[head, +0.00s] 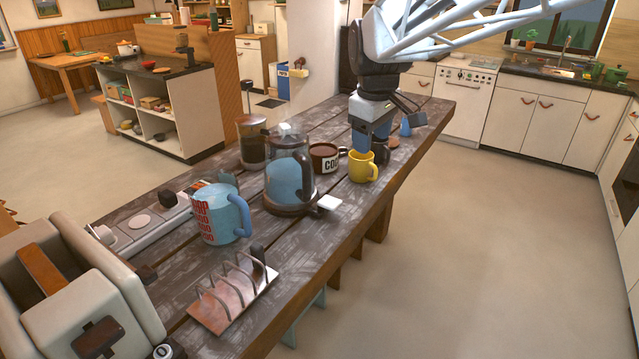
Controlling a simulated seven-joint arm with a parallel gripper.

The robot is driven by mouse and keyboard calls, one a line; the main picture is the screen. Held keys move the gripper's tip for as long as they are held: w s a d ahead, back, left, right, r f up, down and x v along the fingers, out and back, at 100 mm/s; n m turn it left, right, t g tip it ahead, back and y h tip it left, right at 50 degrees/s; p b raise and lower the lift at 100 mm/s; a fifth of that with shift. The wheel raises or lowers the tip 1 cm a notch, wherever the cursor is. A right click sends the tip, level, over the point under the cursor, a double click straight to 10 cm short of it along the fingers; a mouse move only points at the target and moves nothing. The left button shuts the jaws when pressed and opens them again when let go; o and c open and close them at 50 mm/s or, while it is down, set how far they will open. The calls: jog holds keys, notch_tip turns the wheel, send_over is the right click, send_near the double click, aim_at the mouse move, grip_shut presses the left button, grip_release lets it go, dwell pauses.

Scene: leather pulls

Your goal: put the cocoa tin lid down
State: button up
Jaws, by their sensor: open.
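The cocoa tin (324,158) is a brown round container with a white label whose letters begin "CO". It stands upright on the dark plank table, left of the yellow mug. A small flat brown disc (393,142) shows just right of my gripper; it may be the tin's lid, but it is too small to be sure. My gripper (370,148) points down over the table, behind the yellow mug. It is open, and its fingertips are partly hidden by the mug. I cannot tell whether anything touches them.
The yellow mug (363,167) stands close in front of my gripper. A glass kettle (288,185), a glass jar (251,143), a blue lettered mug (222,215), a toast rack (235,290) and a toaster (75,300) crowd the table's nearer part. The table's far right end is clearer.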

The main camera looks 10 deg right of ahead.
jog(key=s+a+f+m, duration=0.2)
jog(key=s+f, duration=0.1)
jog(key=s, duration=0.5)
jog(key=s+a+f+m, duration=0.2)
jog(key=s+f, duration=0.2)
jog(key=s, duration=0.5)
jog(key=s+a+f+m, duration=0.1)
jog(key=s+f+m, duration=0.2)
jog(key=s, duration=0.5)
jog(key=shift+s+a+f+t+y, duration=0.3)
jog(key=shift+a+f+t, duration=0.1)
jog(key=shift+f, duration=0.15)
